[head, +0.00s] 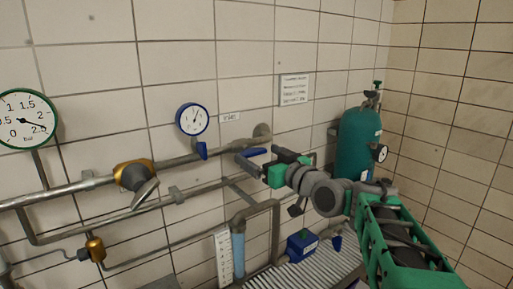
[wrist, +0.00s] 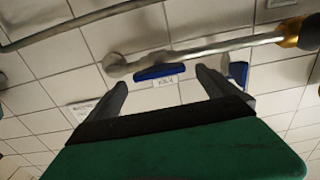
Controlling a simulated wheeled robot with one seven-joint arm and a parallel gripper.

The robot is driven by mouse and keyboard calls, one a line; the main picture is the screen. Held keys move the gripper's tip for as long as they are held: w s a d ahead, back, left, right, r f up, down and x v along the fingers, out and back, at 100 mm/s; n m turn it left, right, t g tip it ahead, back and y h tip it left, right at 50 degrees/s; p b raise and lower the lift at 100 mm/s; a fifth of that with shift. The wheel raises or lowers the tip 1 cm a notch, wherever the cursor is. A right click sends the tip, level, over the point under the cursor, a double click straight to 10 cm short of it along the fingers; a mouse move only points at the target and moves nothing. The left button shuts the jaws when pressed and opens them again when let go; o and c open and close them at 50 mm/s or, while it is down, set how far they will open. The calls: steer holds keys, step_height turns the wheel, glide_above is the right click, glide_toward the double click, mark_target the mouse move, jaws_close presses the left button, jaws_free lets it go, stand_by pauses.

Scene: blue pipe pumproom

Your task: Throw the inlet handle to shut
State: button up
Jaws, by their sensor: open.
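A blue lever handle (head: 253,153) sits at the right end of the upper wall pipe, near its wall flange. My gripper (head: 257,160) is open at this handle in the head view. In the wrist view the two dark fingers (wrist: 162,82) are spread and empty, with the handle ahead between their tips. Contact cannot be told.
A small blue-rimmed gauge (head: 192,119) and a brass valve (head: 134,175) sit along the pipe to the left. A green cylinder (head: 358,143) stands in the right corner. A blue box (head: 301,245) and a grey pipe elbow (head: 262,206) lie below my gripper.

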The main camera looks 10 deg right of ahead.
steer(key=shift+x, duration=1.15)
steer(key=c, duration=1.4)
